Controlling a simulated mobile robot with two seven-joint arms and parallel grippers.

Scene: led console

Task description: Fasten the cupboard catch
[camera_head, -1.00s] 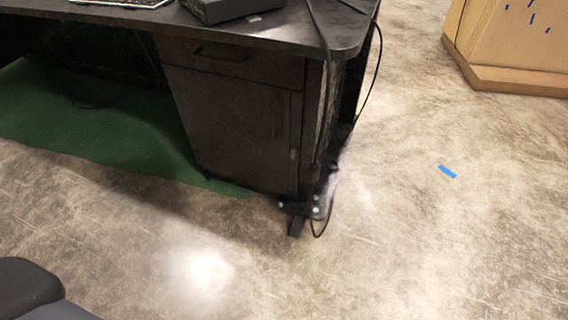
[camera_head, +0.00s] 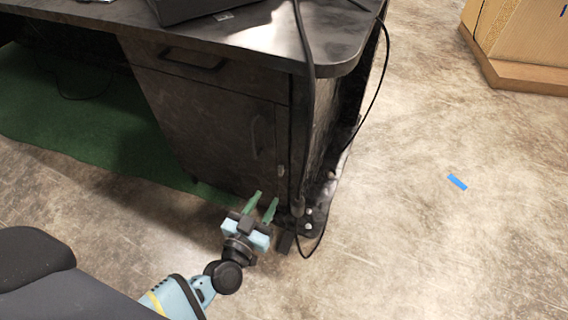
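The dark cupboard (camera_head: 205,125) stands under the desk, with its door front facing me and a dark vertical handle (camera_head: 256,138) near the door's right edge. A small light piece, perhaps the catch (camera_head: 281,171), sits at the right edge of the door, below the handle; its state is too small to tell. The door looks flush with the frame. My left gripper (camera_head: 262,202) is low in front of the cupboard's bottom right corner. Its two green fingers are apart with nothing between them. My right gripper is not in view.
The desk top (camera_head: 270,38) overhangs the cupboard and carries a black box (camera_head: 190,8). Black cables (camera_head: 376,90) hang down the right side to the floor. A green mat (camera_head: 90,130) lies at left.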

